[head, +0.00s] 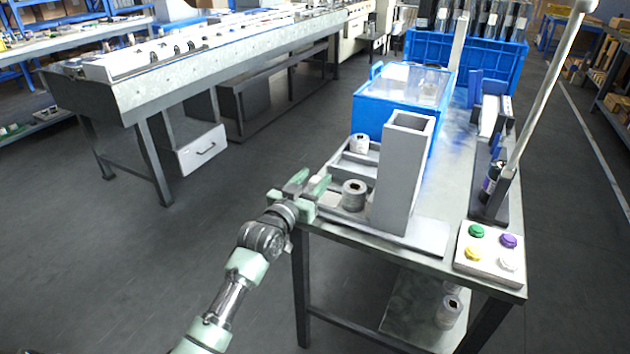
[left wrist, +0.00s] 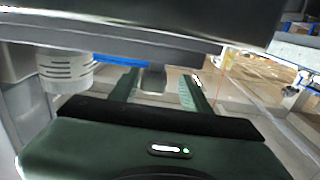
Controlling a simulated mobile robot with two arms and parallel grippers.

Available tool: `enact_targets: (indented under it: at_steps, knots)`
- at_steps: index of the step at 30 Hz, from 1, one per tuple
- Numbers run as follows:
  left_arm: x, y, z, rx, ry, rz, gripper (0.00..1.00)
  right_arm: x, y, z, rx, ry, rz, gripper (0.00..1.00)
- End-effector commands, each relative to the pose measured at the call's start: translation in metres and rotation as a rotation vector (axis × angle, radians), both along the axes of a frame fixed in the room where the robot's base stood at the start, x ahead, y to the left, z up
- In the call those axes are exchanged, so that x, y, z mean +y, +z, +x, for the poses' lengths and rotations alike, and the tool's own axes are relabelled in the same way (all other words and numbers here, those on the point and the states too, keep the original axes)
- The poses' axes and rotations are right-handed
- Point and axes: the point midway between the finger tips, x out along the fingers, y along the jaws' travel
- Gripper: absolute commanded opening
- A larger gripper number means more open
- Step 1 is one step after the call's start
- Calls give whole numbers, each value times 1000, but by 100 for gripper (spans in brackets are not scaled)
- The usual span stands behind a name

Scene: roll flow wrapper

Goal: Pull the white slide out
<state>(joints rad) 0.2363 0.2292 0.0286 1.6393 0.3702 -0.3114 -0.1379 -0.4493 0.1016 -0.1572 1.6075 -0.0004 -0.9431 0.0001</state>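A pale grey-white slide (head: 331,206) lies at the left edge of the workbench, at the foot of a tall grey hollow tower (head: 400,175). A grey roll (head: 352,196) stands on it beside the tower. My left gripper (head: 307,184) is at the slide's left end, over the bench edge, with its green fingers apart. In the left wrist view the two fingers (left wrist: 160,90) stand on either side of a small grey knob (left wrist: 153,79), with gaps showing; it does not look clamped. My right gripper is not in view.
A white roll (head: 360,143) sits behind, near a blue bin (head: 385,97) with a clear lid. A button box (head: 490,252) and a pale pole (head: 540,105) are on the right. Open floor (head: 215,230) lies left of the bench.

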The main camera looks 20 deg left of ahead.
Motion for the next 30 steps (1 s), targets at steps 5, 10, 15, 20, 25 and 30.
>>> enact_targets:
  at_steps: [5,10,15,20,25,30]
  knots:
    - [-1,-1,0,1,-2,-1,47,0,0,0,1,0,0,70]
    - [-1,-1,-14,3,-2,0,47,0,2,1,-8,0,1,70]
    - [1,-1,-44,4,-1,0,47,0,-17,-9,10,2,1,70]
    - [2,-1,-67,2,0,1,47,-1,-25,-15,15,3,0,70]
    - [3,-1,-78,1,0,0,47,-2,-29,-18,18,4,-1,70]
    - [3,-1,-78,1,0,0,47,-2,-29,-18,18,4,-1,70]
